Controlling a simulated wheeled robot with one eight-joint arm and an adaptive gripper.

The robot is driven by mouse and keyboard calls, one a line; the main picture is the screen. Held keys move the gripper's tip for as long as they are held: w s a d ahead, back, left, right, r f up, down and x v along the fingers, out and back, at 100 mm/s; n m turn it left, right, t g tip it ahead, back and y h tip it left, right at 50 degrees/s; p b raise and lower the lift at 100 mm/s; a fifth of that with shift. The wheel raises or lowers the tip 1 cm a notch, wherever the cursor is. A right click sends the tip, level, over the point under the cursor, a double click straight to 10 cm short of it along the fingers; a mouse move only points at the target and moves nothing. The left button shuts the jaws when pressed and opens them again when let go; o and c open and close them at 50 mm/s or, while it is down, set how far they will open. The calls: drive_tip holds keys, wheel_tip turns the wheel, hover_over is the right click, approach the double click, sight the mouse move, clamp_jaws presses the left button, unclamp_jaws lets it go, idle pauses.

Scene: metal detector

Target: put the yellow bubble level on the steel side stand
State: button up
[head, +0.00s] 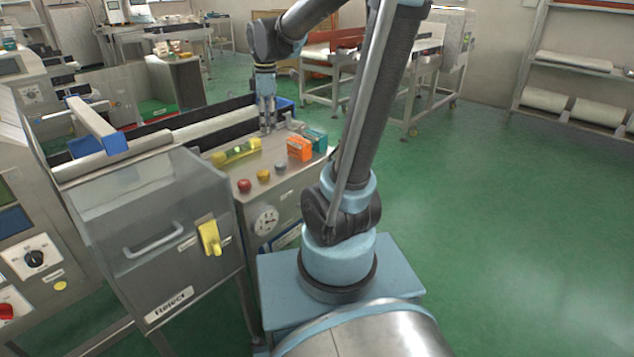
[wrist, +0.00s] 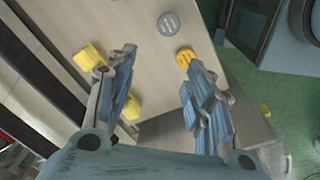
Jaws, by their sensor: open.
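The yellow bubble level (head: 237,152), with a green middle, lies on the steel machine top (head: 215,170) in the head view. My gripper (head: 267,128) is upright, beyond the level and to its right, apart from it in that view. In the wrist view my gripper (wrist: 158,100) is open, with nothing seen held between its fingers. Yellow pieces (wrist: 88,57) show on either side of the left finger there, seemingly the level's ends, with the middle hidden. I cannot tell for sure which surface is the steel side stand.
An orange box (head: 299,148) and a teal box (head: 316,138) stand right of the level. A clear-sided guard (head: 150,200) stands at left. Green floor is open at right.

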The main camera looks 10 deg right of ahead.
drive_tip(key=s+d+f+m, duration=0.3)
drive_tip(key=s+m, duration=0.2)
drive_tip(key=s, duration=0.2)
drive_tip(key=s+d+f+m+t, duration=0.1)
drive_tip(key=s+d+f+m, duration=0.3)
drive_tip(key=s, duration=0.3)
drive_tip(key=s+d+f+m, duration=0.3)
drive_tip(key=s+f+m, duration=0.1)
drive_tip(key=s+m, duration=0.2)
drive_tip(key=shift+s+d+f+m, duration=0.25)
drive_tip(key=shift+s+d+m, duration=0.15)
drive_tip(key=shift+m, duration=0.1)
